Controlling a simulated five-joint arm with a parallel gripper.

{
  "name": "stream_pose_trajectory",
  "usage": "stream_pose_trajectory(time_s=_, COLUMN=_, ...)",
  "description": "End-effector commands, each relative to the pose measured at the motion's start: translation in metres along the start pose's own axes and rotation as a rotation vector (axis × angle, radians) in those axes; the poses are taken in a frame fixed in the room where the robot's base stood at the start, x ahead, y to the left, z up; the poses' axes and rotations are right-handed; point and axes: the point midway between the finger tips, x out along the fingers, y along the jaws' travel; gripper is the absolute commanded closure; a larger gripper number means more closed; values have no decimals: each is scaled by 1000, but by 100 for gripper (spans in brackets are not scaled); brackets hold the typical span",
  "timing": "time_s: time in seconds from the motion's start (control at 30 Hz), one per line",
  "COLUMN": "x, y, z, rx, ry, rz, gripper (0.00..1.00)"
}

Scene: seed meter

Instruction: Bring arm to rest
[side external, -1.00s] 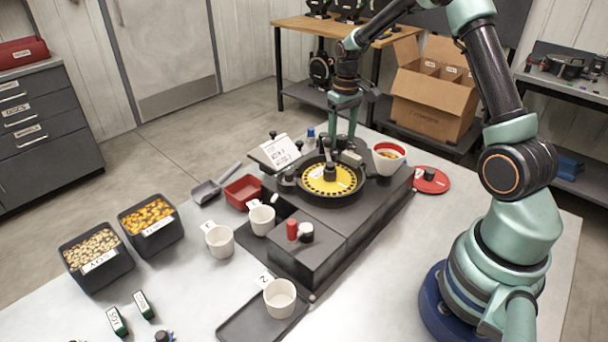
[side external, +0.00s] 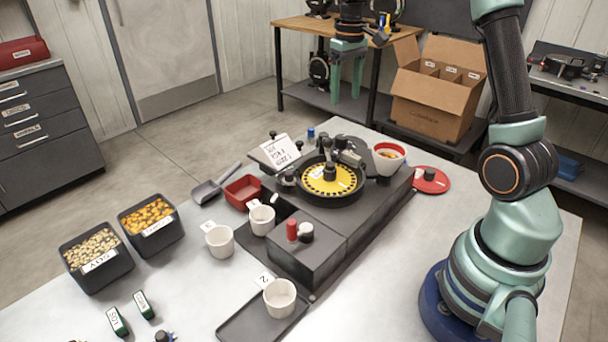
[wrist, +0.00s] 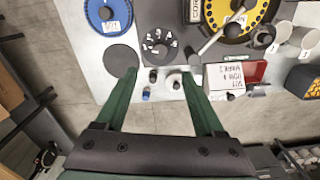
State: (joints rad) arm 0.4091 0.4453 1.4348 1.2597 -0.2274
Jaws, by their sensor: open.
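My gripper (side external: 347,78) is open and empty, raised high above the far side of the table in the side external view. In the wrist view its two green fingers (wrist: 160,88) are spread apart with nothing between them, pointing toward the table edge below. The seed meter's yellow seed disc (side external: 331,179) sits in its round black housing on the grey base. It also shows at the top of the wrist view (wrist: 236,14). No part of my gripper touches the meter.
The white table (side external: 185,262) holds black bins of yellow seeds (side external: 149,216) and SOY seeds (side external: 92,249), white cups (side external: 279,298), a red tray (side external: 243,191) and a red disc (side external: 432,180). A wooden bench (side external: 300,24) and cardboard box (side external: 430,105) stand behind. The air around my gripper looks clear.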

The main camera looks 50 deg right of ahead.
Motion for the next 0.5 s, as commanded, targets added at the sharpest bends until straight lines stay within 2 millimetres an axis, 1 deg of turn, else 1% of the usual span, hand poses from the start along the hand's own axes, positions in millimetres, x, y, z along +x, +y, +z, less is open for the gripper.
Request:
stream_pose_trajectory(time_s=0.17, x=-1, y=-1, z=0, rx=-1, ry=3, rz=1, gripper=30)
stream_pose_trajectory(time_s=0.27, x=-8, y=-8, z=3, rx=-8, ry=19, rz=4, gripper=30)
stream_pose_trajectory(time_s=0.37, x=-21, y=-24, z=13, rx=-22, ry=53, rz=10, gripper=30)
stream_pose_trajectory(time_s=0.5, x=-43, y=-54, z=35, rx=-50, ry=127, rz=18, gripper=30)
